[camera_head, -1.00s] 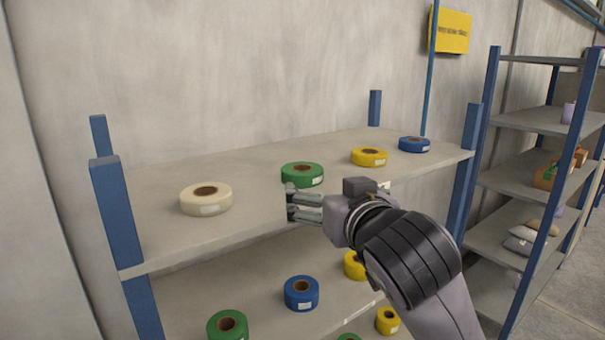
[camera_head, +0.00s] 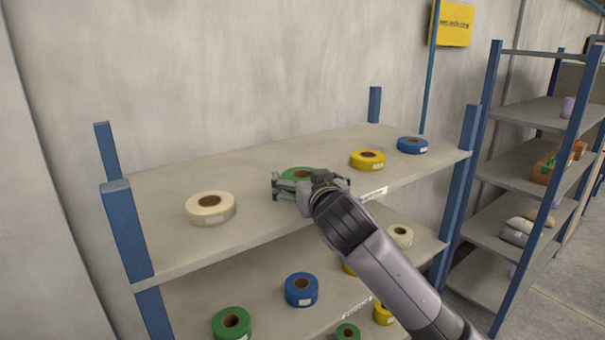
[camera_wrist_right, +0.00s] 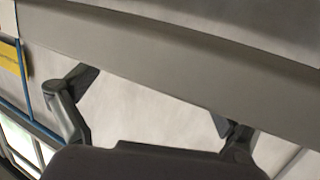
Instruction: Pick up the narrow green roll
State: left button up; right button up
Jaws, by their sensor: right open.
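A green roll (camera_head: 298,173) lies flat on the top shelf, between a cream roll and a yellow roll. My right gripper (camera_head: 303,186) is open at its near side and hides its front part. I cannot tell whether the fingers touch it. In the right wrist view the spread fingers (camera_wrist_right: 148,124) have a clear gap between them, and no roll shows. On the lower shelf, a green roll (camera_head: 231,323) stands at the left and a smaller green roll (camera_head: 347,332) is cut off at the bottom edge. My left gripper is not in view.
The top shelf (camera_head: 262,222) also holds a cream roll (camera_head: 210,208), a yellow roll (camera_head: 368,160) and a blue roll (camera_head: 412,145). A blue roll (camera_head: 301,289) sits on the lower shelf. Blue posts (camera_head: 127,230) bound the rack. A second rack (camera_head: 540,113) stands at the right.

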aim_at(302, 175)
jog(key=shift+p+x, duration=0.5)
jog(key=shift+x, duration=0.7)
jog(key=shift+w+a, duration=0.3)
jog(key=shift+w, duration=0.15)
jog(key=shift+c, duration=0.4)
jog(key=c, duration=1.2)
